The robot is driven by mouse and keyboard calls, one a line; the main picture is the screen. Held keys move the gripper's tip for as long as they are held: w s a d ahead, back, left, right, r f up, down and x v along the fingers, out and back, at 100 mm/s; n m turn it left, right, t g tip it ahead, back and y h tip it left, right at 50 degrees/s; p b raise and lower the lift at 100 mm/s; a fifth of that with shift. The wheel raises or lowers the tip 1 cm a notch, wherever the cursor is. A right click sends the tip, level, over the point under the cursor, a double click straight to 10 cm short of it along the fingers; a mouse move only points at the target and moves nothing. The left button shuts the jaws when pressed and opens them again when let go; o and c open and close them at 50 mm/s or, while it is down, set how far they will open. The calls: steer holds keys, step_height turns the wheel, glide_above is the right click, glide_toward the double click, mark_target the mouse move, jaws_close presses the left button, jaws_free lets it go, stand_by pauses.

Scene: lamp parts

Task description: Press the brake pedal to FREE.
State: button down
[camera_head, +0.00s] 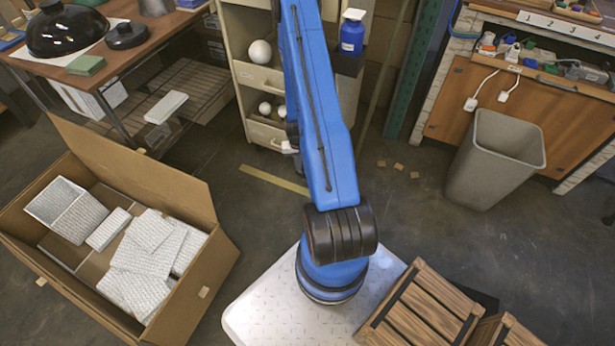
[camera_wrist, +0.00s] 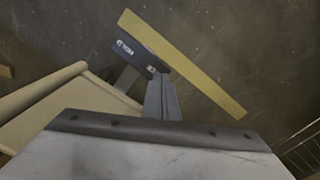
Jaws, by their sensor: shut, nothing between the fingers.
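The brake pedal (camera_wrist: 122,48) shows in the wrist view as a dark block with white lettering. The lettering is upside down and looks like HELD; a second small label near the fingertips is too covered to read. My gripper (camera_wrist: 160,78) is shut and empty, its fingertips at the right end of the pedal, over or touching it; I cannot tell which. In the head view my blue arm reaches toward the beige cabinet (camera_head: 262,78), and the pedal and fingertips cannot be made out there.
A yellow floor strip (camera_head: 273,180) lies in front of the cabinet; it also shows beside the pedal in the wrist view (camera_wrist: 200,75). A wire rack (camera_wrist: 300,150) is at the lower right there. A cardboard box (camera_head: 150,190) stands left, a grey bin (camera_head: 490,165) right.

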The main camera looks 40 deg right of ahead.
steer(key=shift+f, duration=0.85)
stand_by(0.3)
step_height(320, 180, up, 8)
stand_by(1.1)
stand_by(0.5)
